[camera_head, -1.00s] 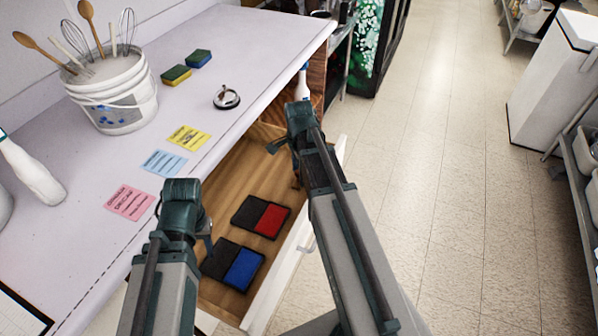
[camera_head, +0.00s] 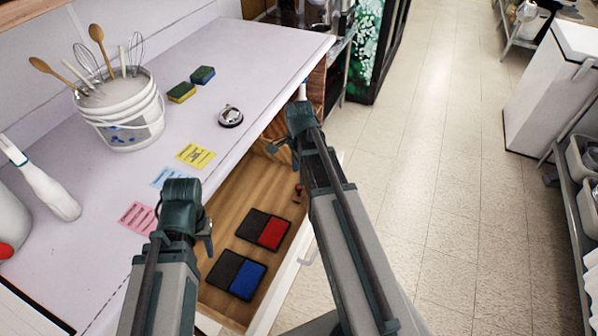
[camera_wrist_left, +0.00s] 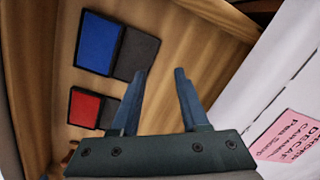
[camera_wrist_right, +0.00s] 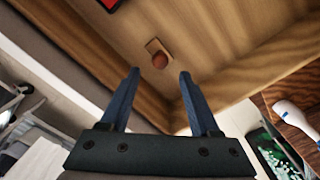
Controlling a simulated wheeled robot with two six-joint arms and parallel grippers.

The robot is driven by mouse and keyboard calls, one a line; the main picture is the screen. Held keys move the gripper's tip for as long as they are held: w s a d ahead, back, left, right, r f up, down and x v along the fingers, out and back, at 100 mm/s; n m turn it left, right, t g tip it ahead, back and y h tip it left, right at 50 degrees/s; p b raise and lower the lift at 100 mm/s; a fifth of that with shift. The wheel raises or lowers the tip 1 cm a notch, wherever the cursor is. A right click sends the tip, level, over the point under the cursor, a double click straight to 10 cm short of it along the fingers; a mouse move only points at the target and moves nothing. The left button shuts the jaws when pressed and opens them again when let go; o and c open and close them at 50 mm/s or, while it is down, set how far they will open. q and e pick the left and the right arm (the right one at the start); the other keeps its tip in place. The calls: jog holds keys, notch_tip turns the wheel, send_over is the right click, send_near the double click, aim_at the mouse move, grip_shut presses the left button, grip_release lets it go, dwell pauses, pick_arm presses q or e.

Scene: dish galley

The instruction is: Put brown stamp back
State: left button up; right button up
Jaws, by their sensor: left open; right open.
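A stamp with a round reddish-brown knob and a small wooden base (camera_wrist_right: 159,56) is on the drawer floor (camera_wrist_right: 205,45), ahead of my right fingertips. In the head view a small stamp (camera_head: 297,191) shows beside my right arm. My right gripper (camera_wrist_right: 157,72) is open and empty above the drawer. My left gripper (camera_wrist_left: 165,72) is open and empty over the near part of the drawer. A black-and-red ink pad (camera_head: 264,230) and a black-and-blue ink pad (camera_head: 236,274) lie in the open drawer. My right arm hides part of the drawer.
The counter (camera_head: 250,65) holds a whisk bucket (camera_head: 122,112), sponges (camera_head: 190,84), a service bell (camera_head: 231,116) and coloured notes (camera_head: 195,155). A white bottle (camera_wrist_right: 298,120) stands beyond the drawer. Shelving (camera_head: 577,185) is at the far right; the floor between is clear.

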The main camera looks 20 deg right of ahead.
aim_at(299, 186)
notch_tip(299, 186, up, 5)
jog(key=p, duration=0.4)
jog(key=s+a+n, duration=0.7)
jog(key=a+n, duration=0.3)
jog(key=n, duration=0.1)
jog(key=s+a+n+h, duration=0.1)
jog(key=s+a+n, duration=0.5)
jog(key=a+n, duration=0.5)
jog(key=shift+s+a, duration=0.2)
jog(key=shift+s, duration=0.2)
jog(key=shift+r, duration=0.1)
